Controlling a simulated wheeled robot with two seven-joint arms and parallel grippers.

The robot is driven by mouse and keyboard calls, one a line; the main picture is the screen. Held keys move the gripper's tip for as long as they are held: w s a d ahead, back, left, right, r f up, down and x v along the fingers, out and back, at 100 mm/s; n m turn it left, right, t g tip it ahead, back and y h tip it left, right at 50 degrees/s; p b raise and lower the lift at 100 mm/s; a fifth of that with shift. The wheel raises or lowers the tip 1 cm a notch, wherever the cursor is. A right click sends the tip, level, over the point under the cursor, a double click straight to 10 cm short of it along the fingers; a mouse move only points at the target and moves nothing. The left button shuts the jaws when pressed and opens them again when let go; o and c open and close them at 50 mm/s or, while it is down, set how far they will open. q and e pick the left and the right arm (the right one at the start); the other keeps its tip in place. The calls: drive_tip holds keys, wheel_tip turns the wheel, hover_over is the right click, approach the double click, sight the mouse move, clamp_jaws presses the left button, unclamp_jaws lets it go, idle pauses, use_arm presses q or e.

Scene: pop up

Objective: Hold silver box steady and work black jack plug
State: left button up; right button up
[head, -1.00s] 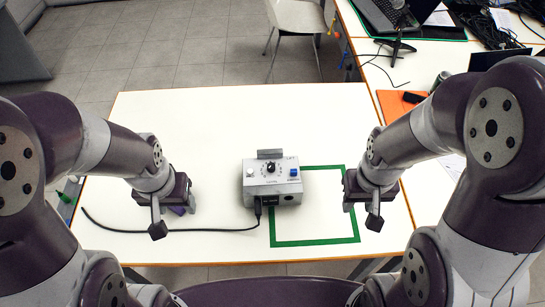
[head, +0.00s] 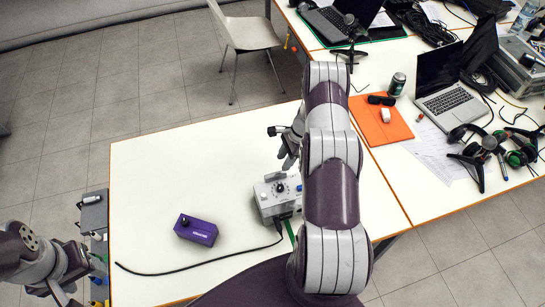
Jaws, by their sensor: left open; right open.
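The silver box (head: 276,196) stands on the white table, partly hidden by my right arm. A black jack plug (head: 278,222) sits at its front side, and its black cable (head: 205,262) trails left across the table. My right gripper (head: 283,146) is open, just above the box's far side in the picture, with nothing between its fingers. My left gripper (head: 68,292) is open at the lower left, off the table's left edge and well away from the box, partly cut by the frame.
A purple box (head: 195,230) lies on the table left of the silver box. The green tape outline is mostly hidden by my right arm. A side table at right holds a laptop (head: 446,86), an orange sheet (head: 380,121), a can and headphones. The table's far left is clear.

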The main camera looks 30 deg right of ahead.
sight(278, 174)
drive_tip(key=shift+s+f, duration=0.1)
drive_tip(key=shift+f, duration=0.35)
drive_tip(key=b+x, duration=0.2)
drive_tip(key=x, duration=0.1)
drive_tip(key=b+x, duration=0.2)
drive_tip(key=x, duration=0.1)
drive_tip(key=shift+a+r, duration=0.1)
drive_tip(key=shift+a, duration=0.15)
drive_tip(key=shift+f+b, duration=0.5)
drive_tip(key=shift+a+r, duration=0.15)
drive_tip(key=shift+r, duration=0.05)
drive_tip(key=shift+c, duration=0.9)
drive_tip(key=shift+a, duration=0.1)
drive_tip(key=c, duration=0.4)
clamp_jaws()
drive_tip(key=shift+d+f, duration=0.1)
drive_tip(key=shift+d, duration=0.1)
